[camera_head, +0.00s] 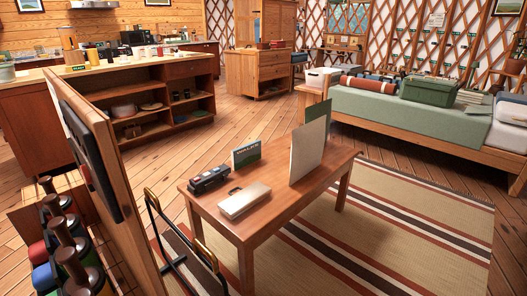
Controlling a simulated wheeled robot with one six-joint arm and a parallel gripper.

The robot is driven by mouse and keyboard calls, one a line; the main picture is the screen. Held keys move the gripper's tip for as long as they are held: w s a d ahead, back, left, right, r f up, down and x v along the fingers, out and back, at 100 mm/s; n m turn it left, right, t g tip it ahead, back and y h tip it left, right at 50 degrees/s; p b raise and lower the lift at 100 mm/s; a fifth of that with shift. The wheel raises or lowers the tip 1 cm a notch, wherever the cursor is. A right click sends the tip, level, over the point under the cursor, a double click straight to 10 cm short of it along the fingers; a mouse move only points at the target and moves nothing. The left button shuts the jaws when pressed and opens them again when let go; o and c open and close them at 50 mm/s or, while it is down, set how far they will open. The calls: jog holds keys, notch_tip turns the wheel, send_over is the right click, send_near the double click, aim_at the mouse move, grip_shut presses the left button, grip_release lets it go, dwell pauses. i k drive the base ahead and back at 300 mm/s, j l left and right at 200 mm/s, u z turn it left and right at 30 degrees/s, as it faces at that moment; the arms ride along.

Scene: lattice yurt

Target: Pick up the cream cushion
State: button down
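I see nothing that I can name for sure as the cream cushion. A pale, off-white pillow (511,109) lies at the right end of the bed (365,107), partly cut off by the picture's right edge. I cannot tell whether it is the cushion. My gripper is not in view.
A low wooden table (265,220) stands ahead, bearing a cream case (244,200), a dark toy-like vehicle (209,179) and upright boards (308,148). A wooden panel (108,190) stands at left. A striped rug (400,215) lies right of the table. Bare floor (245,130) is free behind it.

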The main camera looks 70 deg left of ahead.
aim_at(308, 141)
jog(key=u, duration=1.95)
